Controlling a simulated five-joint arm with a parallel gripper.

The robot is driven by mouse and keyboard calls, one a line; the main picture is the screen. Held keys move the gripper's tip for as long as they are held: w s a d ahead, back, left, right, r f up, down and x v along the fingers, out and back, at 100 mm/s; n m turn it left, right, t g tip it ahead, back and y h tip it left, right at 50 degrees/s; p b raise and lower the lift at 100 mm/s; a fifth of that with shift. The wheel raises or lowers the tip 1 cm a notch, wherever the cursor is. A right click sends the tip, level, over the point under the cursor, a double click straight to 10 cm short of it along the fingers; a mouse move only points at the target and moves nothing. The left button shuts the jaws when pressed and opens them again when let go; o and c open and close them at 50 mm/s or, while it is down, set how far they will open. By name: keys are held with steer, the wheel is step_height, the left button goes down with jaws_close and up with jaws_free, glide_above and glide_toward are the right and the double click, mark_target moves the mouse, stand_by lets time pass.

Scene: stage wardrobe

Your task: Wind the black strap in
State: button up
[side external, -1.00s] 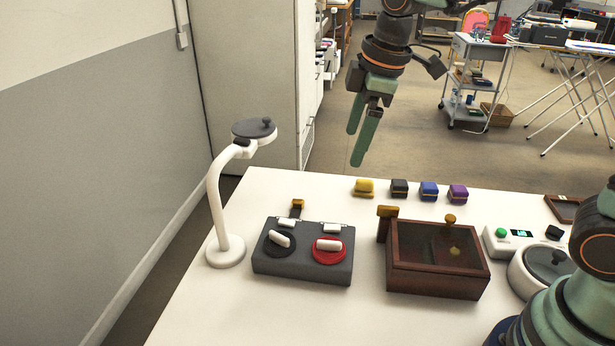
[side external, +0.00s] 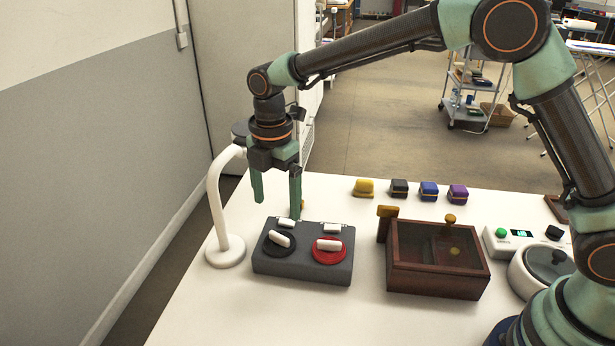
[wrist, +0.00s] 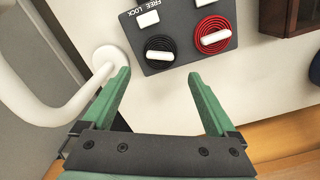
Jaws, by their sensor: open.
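The grey winder box (side external: 302,262) stands on the white table, with a black strap reel (side external: 272,245) on its left and a red strap reel (side external: 330,257) on its right. Each reel has a white handle bar across it, and a white switch sits behind each. My gripper (side external: 276,208) hangs above and behind the box, open and empty, apart from the reels. In the wrist view the black reel (wrist: 160,47) lies just beyond the open fingertips (wrist: 158,75), its white bar (wrist: 159,56) in sight. The red reel also shows there (wrist: 213,34), with the letters FREE and LOCK beside the black reel's switch.
A white lamp (side external: 216,208) stands left of the box, close to my gripper. A brown wooden box (side external: 436,280) stands to the right. Yellow (side external: 364,187), black, blue and purple blocks line the back edge. Bare table lies in front.

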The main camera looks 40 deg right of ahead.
mark_target(279, 235)
step_height(279, 235, down, 8)
steer(key=shift+f, duration=0.2)
steer(key=c, duration=1.4)
steer(key=shift+o, duration=0.2)
